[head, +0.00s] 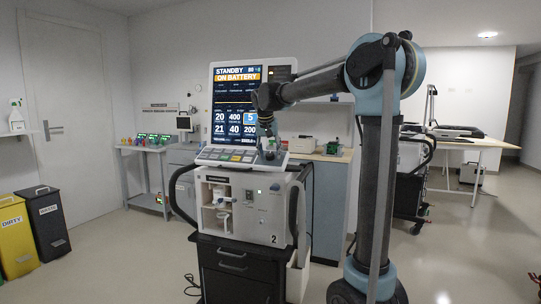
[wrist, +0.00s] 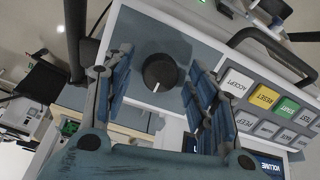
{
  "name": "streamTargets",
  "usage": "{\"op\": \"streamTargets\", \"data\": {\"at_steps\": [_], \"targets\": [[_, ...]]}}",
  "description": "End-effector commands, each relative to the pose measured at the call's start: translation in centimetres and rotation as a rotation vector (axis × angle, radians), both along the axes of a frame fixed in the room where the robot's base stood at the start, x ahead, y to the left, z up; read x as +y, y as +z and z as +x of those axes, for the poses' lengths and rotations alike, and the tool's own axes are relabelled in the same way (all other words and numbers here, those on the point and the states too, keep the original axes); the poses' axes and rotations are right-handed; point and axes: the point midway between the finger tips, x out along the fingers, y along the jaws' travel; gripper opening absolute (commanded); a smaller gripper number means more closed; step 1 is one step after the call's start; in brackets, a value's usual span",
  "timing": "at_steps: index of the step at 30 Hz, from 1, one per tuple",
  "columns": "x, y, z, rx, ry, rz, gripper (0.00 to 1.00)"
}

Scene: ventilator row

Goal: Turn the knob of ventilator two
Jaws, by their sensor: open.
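Ventilator two (head: 255,212), marked with a 2, stands in the middle of the head view. Its tall screen (head: 234,95) reads "STANDBY ON BATTERY", with a 5 highlighted. The round black knob (wrist: 160,70) sits on the grey control panel in the wrist view, its white line pointing toward the bottom of the picture. My gripper (wrist: 159,60) is open, its blue fingers on either side of the knob. I cannot tell whether they touch it. In the head view my gripper (head: 269,145) is over the panel's right end and hides the knob.
Coloured panel buttons, among them a yellow RESET (wrist: 264,96), lie close to the right finger. A yellow bin (head: 14,237) and a dark bin (head: 45,222) stand at left. Another ventilator (head: 411,180) stands at right, beyond my arm. Open floor lies at left front.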

Motion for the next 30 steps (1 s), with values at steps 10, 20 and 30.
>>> {"op": "streamTargets", "data": {"at_steps": [10, 20, 30], "targets": [[0.0, 0.02, -0.01, 0.0, 0.0, 0.0, 0.11], [-0.07, 0.0, -0.06, 0.001, 0.002, -0.003, 0.08], [0.02, -0.01, -0.07, 0.003, 0.014, -0.009, 0.08]]}}
